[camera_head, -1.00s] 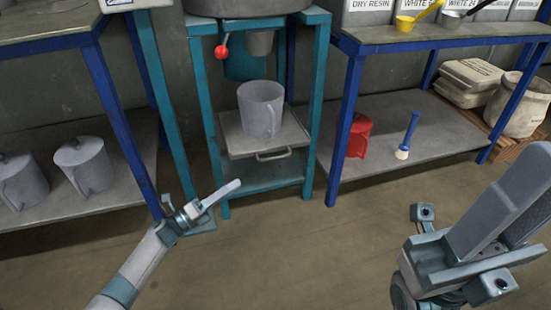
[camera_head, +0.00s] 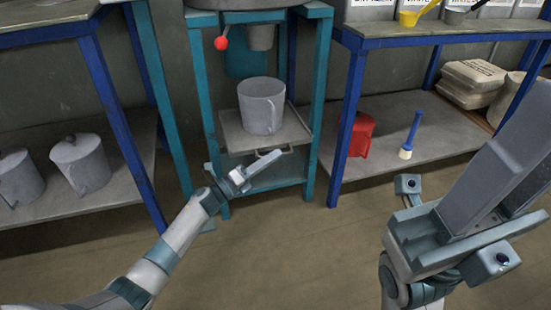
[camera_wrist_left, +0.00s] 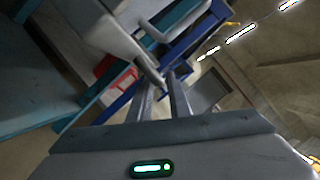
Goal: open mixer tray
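The mixer tray (camera_head: 232,139) is a grey plate in the teal mixer stand (camera_head: 202,100), with a bar handle on its front edge. A grey mug (camera_head: 261,108) stands upright on the tray. My left gripper (camera_head: 245,168) is just below and in front of the tray's front edge, partly hiding the handle. Its two fingers are apart and empty. In the left wrist view the handle (camera_wrist_left: 160,32) shows beyond the open fingers, apart from them. My right gripper (camera_head: 515,160) is large at the right, away from the tray; its finger gap is unclear.
A red lever knob (camera_head: 221,43) hangs at the stand's upper left. Lidded grey pots (camera_head: 82,163) sit on the left shelf. A red jug (camera_head: 361,135) and a blue-handled brush (camera_head: 411,134) are on the right shelf. The floor in front is clear.

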